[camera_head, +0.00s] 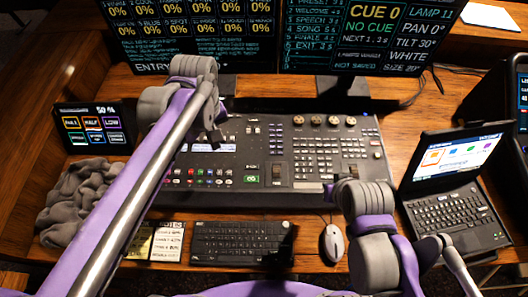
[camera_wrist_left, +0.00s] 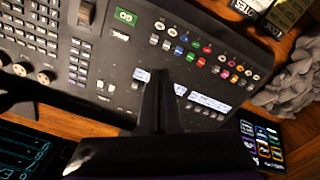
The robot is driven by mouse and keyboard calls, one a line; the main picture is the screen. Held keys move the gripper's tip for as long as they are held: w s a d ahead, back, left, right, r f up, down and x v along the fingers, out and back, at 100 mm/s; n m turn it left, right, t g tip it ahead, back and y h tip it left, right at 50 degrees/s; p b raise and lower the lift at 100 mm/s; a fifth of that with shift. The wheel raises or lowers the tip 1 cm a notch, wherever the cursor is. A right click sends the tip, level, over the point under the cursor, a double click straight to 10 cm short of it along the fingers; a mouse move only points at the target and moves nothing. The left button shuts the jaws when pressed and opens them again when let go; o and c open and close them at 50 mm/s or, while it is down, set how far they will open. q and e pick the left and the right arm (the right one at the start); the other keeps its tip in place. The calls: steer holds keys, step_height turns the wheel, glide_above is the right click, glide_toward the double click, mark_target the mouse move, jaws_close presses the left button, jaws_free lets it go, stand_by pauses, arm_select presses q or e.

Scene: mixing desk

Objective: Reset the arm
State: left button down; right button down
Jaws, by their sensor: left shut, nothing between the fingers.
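My left arm crosses the head view from the lower left up to its grey wrist joint. My left gripper (camera_head: 217,137) hangs dark and small over the upper left part of the mixing desk (camera_head: 238,188). In the left wrist view its fingers (camera_wrist_left: 160,80) are together with nothing between them, over the desk's buttons and small displays. I cannot tell the exact gap between the fingertips and the panel. My right arm shows at the lower right of the head view, folded in front of the desk.
Two monitors (camera_head: 365,38) stand behind the desk. A small tablet (camera_head: 95,127) and a grey knotted cloth (camera_head: 75,195) lie left. A keyboard (camera_head: 238,243) and a mouse (camera_head: 333,243) are in front. A laptop (camera_head: 455,200) stands right. Little table is bare.

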arm_select(q)
steer(key=shift+s, duration=0.15)
stand_by(0.4)
steer(key=s+a+f+m+t, duration=0.5)
steer(key=s+a+f, duration=0.1)
steer(key=s, duration=0.4)
steer(key=shift+a+f+m+t, duration=0.15)
steer(key=shift+m+t, duration=0.15)
steer(key=shift+t, duration=0.1)
stand_by(1.1)
